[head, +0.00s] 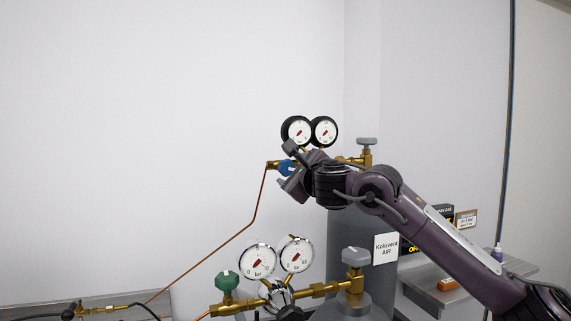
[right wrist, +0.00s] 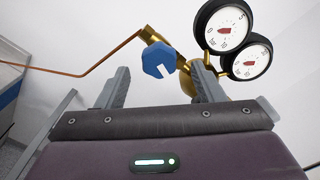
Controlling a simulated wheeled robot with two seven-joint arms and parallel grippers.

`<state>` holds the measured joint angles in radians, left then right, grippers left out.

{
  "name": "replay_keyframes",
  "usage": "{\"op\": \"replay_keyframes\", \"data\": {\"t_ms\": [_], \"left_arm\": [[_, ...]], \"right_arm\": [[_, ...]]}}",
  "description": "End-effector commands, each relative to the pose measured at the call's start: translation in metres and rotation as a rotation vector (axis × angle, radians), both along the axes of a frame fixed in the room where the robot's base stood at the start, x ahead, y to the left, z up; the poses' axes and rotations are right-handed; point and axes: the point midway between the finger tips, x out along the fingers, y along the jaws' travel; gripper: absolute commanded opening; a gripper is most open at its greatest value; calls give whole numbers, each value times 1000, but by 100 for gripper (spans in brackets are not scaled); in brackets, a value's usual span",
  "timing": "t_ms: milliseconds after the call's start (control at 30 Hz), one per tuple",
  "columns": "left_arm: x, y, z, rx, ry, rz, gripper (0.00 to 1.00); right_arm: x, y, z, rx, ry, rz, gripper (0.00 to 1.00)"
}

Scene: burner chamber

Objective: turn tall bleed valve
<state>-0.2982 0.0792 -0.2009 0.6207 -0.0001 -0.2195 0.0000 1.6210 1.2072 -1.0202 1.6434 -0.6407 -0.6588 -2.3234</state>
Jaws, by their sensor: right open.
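The tall bleed valve shows as a blue knob (head: 285,168) on the brass fitting left of the upper regulator, above the tall cylinder. In the right wrist view the blue knob (right wrist: 158,61) has a white mark and sits ahead, between the fingers' lines. My right gripper (head: 290,166) is open at the knob, with one finger above and one below it in the head view. In the right wrist view the gripper (right wrist: 160,72) has a finger on either side, with visible gaps to the knob. Whether either finger touches it cannot be told. My left gripper is not in view.
Two upper gauges (head: 310,131) stand just above my right gripper. A copper pipe (head: 254,215) runs down left from the upper fitting. A lower regulator with gauges (head: 276,258), a green knob (head: 228,282) and a grey handwheel (head: 355,257) stands below. A shelf (head: 470,279) is at right.

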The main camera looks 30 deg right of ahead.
Motion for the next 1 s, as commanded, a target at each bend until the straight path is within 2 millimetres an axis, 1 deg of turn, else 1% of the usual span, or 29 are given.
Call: {"op": "replay_keyframes", "data": {"t_ms": [33,100,233,367,533,667,900,1000], "left_arm": [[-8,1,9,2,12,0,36],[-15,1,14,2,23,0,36],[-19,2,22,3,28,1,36],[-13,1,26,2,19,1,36],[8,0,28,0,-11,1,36],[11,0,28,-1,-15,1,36],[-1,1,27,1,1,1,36],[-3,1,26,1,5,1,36]], "right_arm": [[10,-1,4,2,4,1,62],[21,-4,4,2,3,1,62],[37,-8,3,2,3,1,62],[46,-10,2,1,0,1,62],[48,-11,0,0,0,0,62],[48,-11,0,0,0,0,60],[48,-11,0,0,0,0,29],[48,-11,0,0,0,0,17]]}}
